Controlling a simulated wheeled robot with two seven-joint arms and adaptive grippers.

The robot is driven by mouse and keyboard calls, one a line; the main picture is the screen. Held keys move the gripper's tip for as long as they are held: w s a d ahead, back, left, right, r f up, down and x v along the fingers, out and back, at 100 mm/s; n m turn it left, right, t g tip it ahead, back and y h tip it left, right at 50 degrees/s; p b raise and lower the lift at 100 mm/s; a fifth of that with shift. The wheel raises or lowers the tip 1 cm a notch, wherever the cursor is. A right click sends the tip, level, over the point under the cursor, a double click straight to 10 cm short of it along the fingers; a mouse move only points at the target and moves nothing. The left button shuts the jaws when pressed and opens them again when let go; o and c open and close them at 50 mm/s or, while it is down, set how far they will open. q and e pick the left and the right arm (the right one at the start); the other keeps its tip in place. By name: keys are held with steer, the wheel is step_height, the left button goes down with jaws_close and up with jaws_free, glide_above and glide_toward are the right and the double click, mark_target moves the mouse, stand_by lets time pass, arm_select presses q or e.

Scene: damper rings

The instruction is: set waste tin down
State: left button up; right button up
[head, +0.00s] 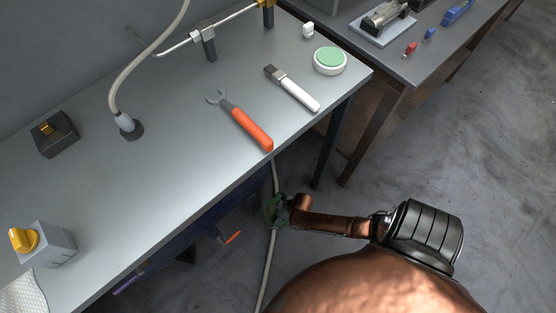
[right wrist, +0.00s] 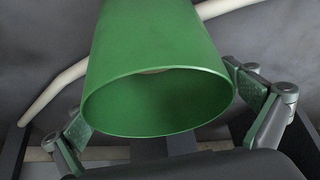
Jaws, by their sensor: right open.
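The waste tin (right wrist: 158,70) is a green, tapered tin that fills the middle of the right wrist view. Its open mouth faces the camera and its far end is cut off by the top edge. My right gripper (right wrist: 165,110) is open, with one green-padded finger on each side of the tin. I cannot tell whether the pads touch it. In the head view my right gripper (head: 275,209) is small and dark green, below the bench's front edge; the tin cannot be made out there. My left gripper is not in view.
The grey bench (head: 170,150) carries an orange-handled wrench (head: 248,125), a white-handled tool (head: 294,90), a round green-topped dish (head: 330,61), a dark block (head: 54,134) and a box with a yellow knob (head: 42,245). A pale hose (head: 267,262) hangs by my right gripper.

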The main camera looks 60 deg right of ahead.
steer(key=v, duration=1.1)
jaws_close()
stand_by(1.3)
stand_by(0.8)
stand_by(0.4)
